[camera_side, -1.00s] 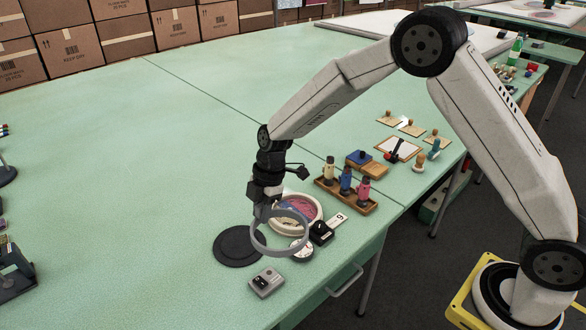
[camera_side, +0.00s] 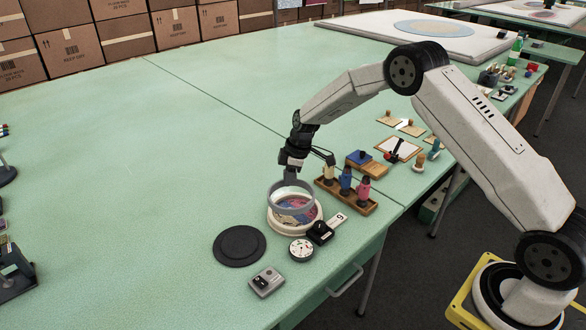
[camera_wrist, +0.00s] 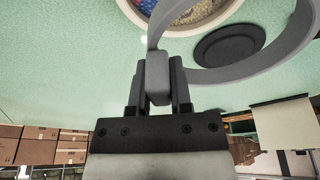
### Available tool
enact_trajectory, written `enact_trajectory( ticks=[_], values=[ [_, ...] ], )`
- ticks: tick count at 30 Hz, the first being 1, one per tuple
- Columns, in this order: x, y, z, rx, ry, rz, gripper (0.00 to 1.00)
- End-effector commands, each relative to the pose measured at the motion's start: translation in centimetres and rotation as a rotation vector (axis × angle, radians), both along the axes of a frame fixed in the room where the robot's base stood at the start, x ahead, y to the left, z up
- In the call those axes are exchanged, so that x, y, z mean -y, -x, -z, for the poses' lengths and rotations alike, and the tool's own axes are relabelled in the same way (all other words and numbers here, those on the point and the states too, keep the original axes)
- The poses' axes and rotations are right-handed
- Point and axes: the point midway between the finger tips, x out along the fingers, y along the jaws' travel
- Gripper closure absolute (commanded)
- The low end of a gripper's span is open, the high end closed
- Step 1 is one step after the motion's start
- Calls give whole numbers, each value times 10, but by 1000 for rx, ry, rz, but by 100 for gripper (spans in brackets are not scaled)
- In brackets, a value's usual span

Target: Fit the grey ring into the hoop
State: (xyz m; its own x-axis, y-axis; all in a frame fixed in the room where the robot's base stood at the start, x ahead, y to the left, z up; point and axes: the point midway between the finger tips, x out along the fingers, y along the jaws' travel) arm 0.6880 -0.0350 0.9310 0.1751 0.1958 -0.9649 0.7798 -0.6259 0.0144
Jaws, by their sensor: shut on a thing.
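The grey ring (camera_side: 291,212) is held by its far edge in my gripper (camera_side: 291,178), which points down. In the side view the ring overlaps the cream hoop (camera_side: 297,232), which lies on the table with pink and blue tufting inside. The ring appears above the hoop, slightly towards its far left; the exact gap cannot be told. In the wrist view my gripper (camera_wrist: 158,72) is shut on the ring (camera_wrist: 240,73), and part of the hoop (camera_wrist: 188,31) shows at the top edge. Most of the hoop is outside that view.
A black disc (camera_side: 239,246) lies left of the hoop. A round white dial (camera_side: 301,250), a black tool (camera_side: 320,233) and a grey box (camera_side: 266,282) lie in front. A wooden rack (camera_side: 358,203) with several bottles stands close right.

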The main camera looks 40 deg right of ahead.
Motion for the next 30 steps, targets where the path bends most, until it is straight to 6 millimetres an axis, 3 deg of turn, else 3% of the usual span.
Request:
enact_trajectory(
  ticks=[3, 7, 20, 30],
  values=[
    [20, -6, 5, 3, -2, 68, 100],
    [29, -9, 7, 5, -2, 103, 100],
    [31, -9, 11, 5, -2, 109, 100],
    [30, -9, 28, 5, -2, 108, 100]
  ],
)
